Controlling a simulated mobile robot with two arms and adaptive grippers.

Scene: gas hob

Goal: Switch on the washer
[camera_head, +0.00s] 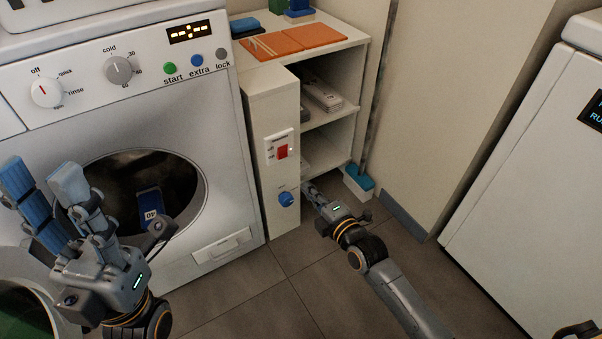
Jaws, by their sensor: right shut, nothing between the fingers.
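The white washer (222,130) stands at the left. Its panel has an off/quick/rinse dial (46,93), a temperature dial (118,69), a green start button (169,68), a blue extra button (196,60), a grey lock button (221,53) and a lit display (188,32) showing dashes. A blue item marked 40 (150,203) shows in the round opening. My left gripper (95,205) is open, in front of the opening and partly hiding it. My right gripper (312,192) is shut and empty, just right of a blue knob (286,199) on a narrow cabinet.
The narrow cabinet (270,100) right of the washer carries a red switch (282,151). Shelves (330,118) behind it hold small items. A blue-and-white brush-like item (358,183) stands on the floor. Another white appliance (530,150) is at right. Tiled floor (300,285) lies between.

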